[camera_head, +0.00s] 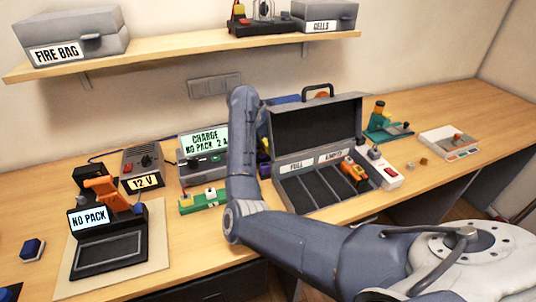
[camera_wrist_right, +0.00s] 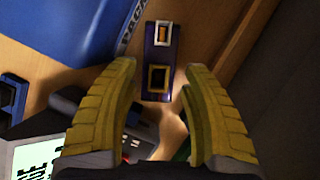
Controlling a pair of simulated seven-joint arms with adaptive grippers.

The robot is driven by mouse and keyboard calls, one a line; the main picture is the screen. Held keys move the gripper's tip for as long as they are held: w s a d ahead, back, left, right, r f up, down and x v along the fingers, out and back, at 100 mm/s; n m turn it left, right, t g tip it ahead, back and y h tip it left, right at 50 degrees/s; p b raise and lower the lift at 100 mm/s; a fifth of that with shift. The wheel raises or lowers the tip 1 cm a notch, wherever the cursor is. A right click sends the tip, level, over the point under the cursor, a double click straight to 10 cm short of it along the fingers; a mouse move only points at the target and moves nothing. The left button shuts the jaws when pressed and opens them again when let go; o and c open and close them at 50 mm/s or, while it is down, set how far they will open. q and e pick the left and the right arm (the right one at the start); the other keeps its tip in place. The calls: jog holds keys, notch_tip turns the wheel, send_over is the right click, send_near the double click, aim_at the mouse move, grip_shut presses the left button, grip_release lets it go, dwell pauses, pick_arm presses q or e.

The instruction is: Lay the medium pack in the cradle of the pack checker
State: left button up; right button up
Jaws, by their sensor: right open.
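The pack checker (camera_head: 110,235) stands at the left in the head view. Its display reads NO PACK, and its dark cradle (camera_head: 108,252) is empty in front. In the right wrist view, a dark purple pack (camera_wrist_right: 157,60) with a gold-framed window and an orange-and-white patch lies on the wooden bench. I cannot tell its size class. My right gripper (camera_wrist_right: 156,76) is open, its yellow fingers either side of the pack's near part, apart from it. In the head view my right arm mostly hides this gripper. My left gripper is not in view.
An open grey case (camera_head: 316,125) with FULL and EMPTY slots holds an orange item (camera_head: 353,170). The charger (camera_head: 203,165) and 12 V supply (camera_head: 142,165) stand left of my arm. A blue box (camera_wrist_right: 80,28) lies beside the pack. A shelf (camera_head: 180,57) hangs above.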

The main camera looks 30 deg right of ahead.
jog(key=shift+x, duration=2.3)
grip_shut()
